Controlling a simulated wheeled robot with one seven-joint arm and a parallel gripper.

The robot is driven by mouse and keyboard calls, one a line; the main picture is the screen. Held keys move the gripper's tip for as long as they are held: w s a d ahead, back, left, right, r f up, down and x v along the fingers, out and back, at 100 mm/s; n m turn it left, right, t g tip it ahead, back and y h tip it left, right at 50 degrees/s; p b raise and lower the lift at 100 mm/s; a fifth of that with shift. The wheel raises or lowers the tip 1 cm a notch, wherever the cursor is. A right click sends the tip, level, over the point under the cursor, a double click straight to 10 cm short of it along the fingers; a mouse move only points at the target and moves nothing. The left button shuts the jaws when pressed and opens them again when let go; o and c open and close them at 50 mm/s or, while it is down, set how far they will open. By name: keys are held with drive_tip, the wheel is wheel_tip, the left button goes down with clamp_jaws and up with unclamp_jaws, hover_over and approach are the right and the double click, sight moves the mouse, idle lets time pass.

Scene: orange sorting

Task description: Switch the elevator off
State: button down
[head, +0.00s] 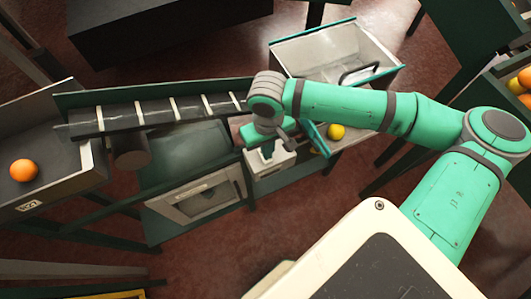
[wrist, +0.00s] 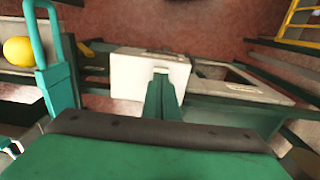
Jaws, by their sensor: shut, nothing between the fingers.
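The elevator (head: 150,112), a dark sloping belt with pale slats, runs up from the left bin. A pale box (head: 270,170) stands near its upper right end; it also shows in the wrist view (wrist: 130,72). I cannot make out a switch or its position. My gripper (head: 268,153) is at the box, seen from above in the head view. In the wrist view its shut green fingers (wrist: 161,80) overlap the box's near side and hide part of it. I cannot tell whether they touch it. Nothing is between the fingers.
An orange (head: 24,170) lies in the left bin (head: 60,105). A yellow fruit (head: 337,131) lies right of the box, by a teal looped bar (wrist: 55,65). A metal tray (head: 315,50) stands behind. A framed panel (head: 207,194) is left of the box.

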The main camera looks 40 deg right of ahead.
drive_tip(key=shift+w+r, duration=0.15)
drive_tip(key=shift+r, duration=2.6)
drive_tip(key=shift+s, duration=0.2)
drive_tip(key=shift+w, duration=0.1)
